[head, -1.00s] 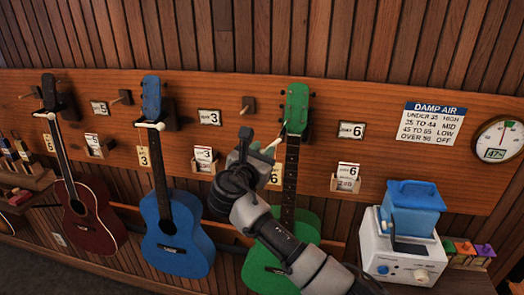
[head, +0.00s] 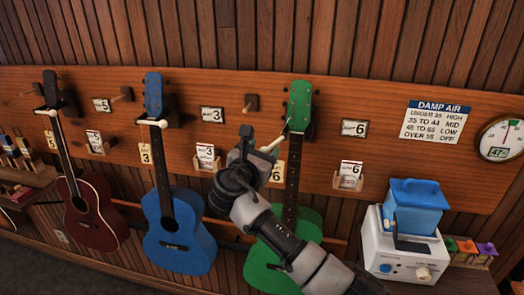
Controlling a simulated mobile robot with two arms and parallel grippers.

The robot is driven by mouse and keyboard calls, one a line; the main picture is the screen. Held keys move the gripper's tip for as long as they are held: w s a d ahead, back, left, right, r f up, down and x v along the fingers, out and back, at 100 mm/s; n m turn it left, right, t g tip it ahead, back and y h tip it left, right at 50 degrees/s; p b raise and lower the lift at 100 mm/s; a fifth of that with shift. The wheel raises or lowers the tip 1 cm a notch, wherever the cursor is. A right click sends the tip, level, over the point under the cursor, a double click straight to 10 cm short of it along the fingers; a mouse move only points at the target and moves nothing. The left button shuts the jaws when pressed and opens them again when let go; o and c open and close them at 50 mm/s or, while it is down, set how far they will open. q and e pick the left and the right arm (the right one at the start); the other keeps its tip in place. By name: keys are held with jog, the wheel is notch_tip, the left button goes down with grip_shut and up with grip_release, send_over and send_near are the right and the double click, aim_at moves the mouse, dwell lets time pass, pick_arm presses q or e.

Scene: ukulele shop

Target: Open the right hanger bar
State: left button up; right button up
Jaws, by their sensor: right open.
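The green ukulele (head: 293,150) hangs on the wall board at the right of the row. Its hanger bar, the right one, shows as a short pale bar (head: 272,145) slanting beside the left edge of the green neck. A thin pale cord or strip runs up from it toward the headstock. My right gripper (head: 254,152) is open, just left of the green neck, with its fingers up close to the pale bar. I cannot tell whether they touch it. My right forearm covers part of the green body. My left gripper is not in view.
A blue ukulele (head: 178,230) hangs left, with a pale bar (head: 151,122) across its neck. A dark red ukulele (head: 95,215) hangs further left. A white machine with a blue tank (head: 415,205) stands at lower right. Cards and an empty peg (head: 251,102) are on the board.

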jog(key=shift+s, duration=0.45)
jog(key=b+v, duration=0.4)
jog(key=v, duration=0.6)
jog(key=shift+a, duration=0.2)
jog(key=shift+w+f, duration=0.1)
